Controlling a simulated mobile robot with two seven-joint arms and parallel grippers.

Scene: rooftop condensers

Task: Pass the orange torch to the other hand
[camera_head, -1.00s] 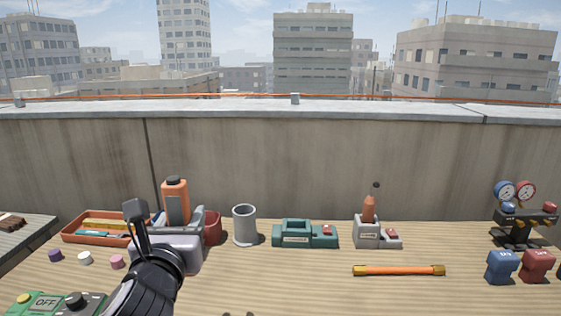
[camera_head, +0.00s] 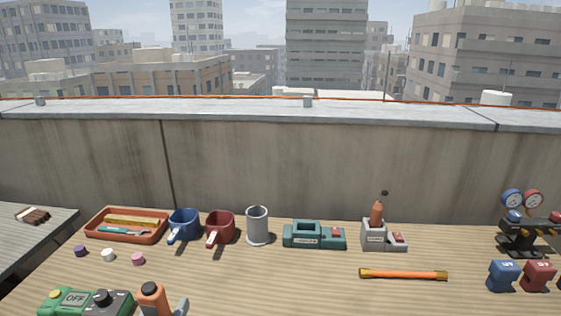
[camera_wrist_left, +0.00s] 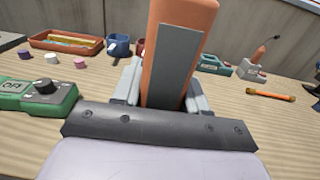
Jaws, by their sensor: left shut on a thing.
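The orange torch (camera_head: 153,299) stands roughly upright at the bottom edge of the head view, with a dark cap on top. My left gripper (camera_wrist_left: 164,92) is shut on it in the left wrist view, its grey fingers on both sides of the torch body (camera_wrist_left: 180,25). A grey strip runs along the torch's near side. In the head view only a grey finger shows beside the torch; the rest is cut off below. My right gripper is in neither view.
On the bench stand a green OFF box (camera_head: 82,302), an orange tray (camera_head: 100,230), a blue mug (camera_head: 184,224), a red mug (camera_head: 219,228), a grey cup (camera_head: 257,225), a teal block (camera_head: 314,235) and a grey holder (camera_head: 376,235). An orange rod (camera_head: 403,274) lies right. The front middle is clear.

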